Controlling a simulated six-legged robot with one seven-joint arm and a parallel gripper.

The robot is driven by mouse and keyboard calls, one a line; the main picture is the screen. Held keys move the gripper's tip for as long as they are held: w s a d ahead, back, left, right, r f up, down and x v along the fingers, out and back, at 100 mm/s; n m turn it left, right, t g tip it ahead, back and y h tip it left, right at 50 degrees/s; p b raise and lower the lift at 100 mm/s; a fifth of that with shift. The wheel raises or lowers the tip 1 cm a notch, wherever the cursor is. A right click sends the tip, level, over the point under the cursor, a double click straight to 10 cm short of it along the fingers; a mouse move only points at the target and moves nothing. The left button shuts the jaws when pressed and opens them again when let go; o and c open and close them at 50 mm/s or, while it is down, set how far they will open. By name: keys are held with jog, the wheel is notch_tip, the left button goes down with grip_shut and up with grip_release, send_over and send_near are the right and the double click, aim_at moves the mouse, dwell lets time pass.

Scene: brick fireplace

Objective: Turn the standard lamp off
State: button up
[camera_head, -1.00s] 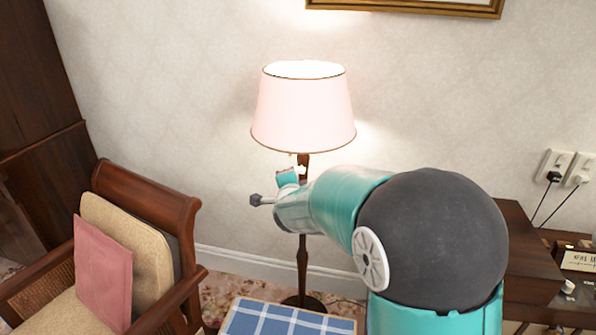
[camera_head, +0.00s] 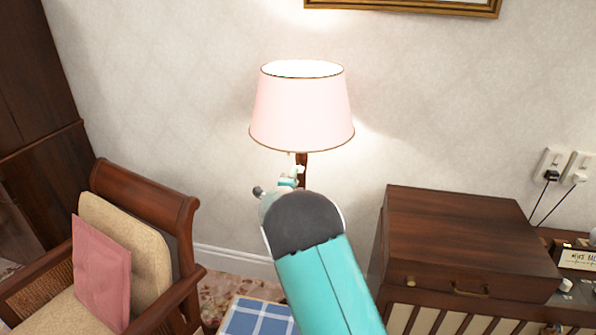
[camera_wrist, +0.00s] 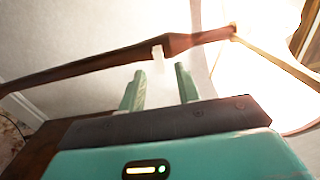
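The standard lamp has a pale pink shade (camera_head: 302,112) that glows brightly, so it is lit. Its dark wooden post (camera_head: 302,165) shows just under the shade; my arm hides most of the rest. In the wrist view the post (camera_wrist: 95,68) crosses at a slant, with the glaring shade (camera_wrist: 270,50) at the right. A small pale piece (camera_wrist: 157,52), perhaps the switch, sticks out from the post. My gripper (camera_wrist: 161,72) is open, its two fingers apart and pointing at the post, with the pale piece just beyond the gap. It also shows small below the shade (camera_head: 291,180).
A wooden armchair (camera_head: 150,195) with a pink cushion (camera_head: 102,272) stands at the left. A dark wooden box (camera_head: 460,235) sits on a cabinet at the right. A blue checked surface (camera_head: 255,318) lies low in front. Wall sockets (camera_head: 565,165) are at the far right.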

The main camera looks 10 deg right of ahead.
jog(key=x, duration=0.5)
jog(key=shift+w+d, duration=0.15)
jog(key=shift+w, duration=0.2)
grip_shut()
